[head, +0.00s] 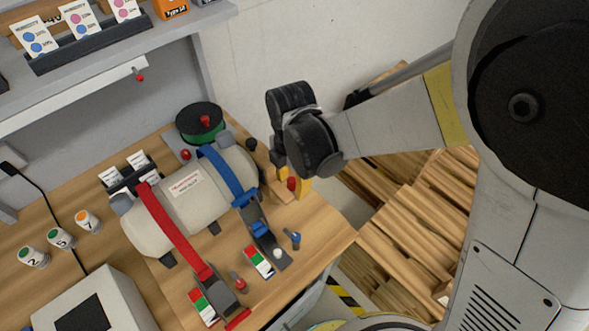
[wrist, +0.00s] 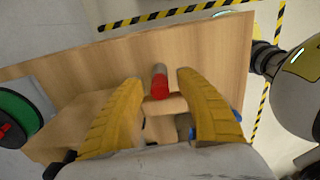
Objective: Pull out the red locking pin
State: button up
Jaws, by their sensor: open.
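A red pin (wrist: 160,87) with a grey end shows in the wrist view, between and just beyond my two yellow fingertips. It is probably the red piece (head: 291,184) beside my fingers in the head view. My gripper (wrist: 162,82) is open, with one finger to each side of the pin and visible gaps. In the head view my gripper (head: 292,180) hangs low at the right end of the strapped tank, its fingers partly hidden by the wrist. Where the pin is seated cannot be made out.
A pale tank (head: 183,205) lies under a red strap (head: 165,225) and a blue strap (head: 228,178). A red-topped peg (head: 240,285) and a blue peg (head: 293,239) stand in front. A green spool (head: 203,124) stands behind. The table's right edge is close to my gripper.

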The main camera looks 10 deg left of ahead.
aim_at(292, 180)
dwell(0.8)
grip_shut()
jog(key=shift+r+p, duration=2)
jog(key=shift+r, duration=1)
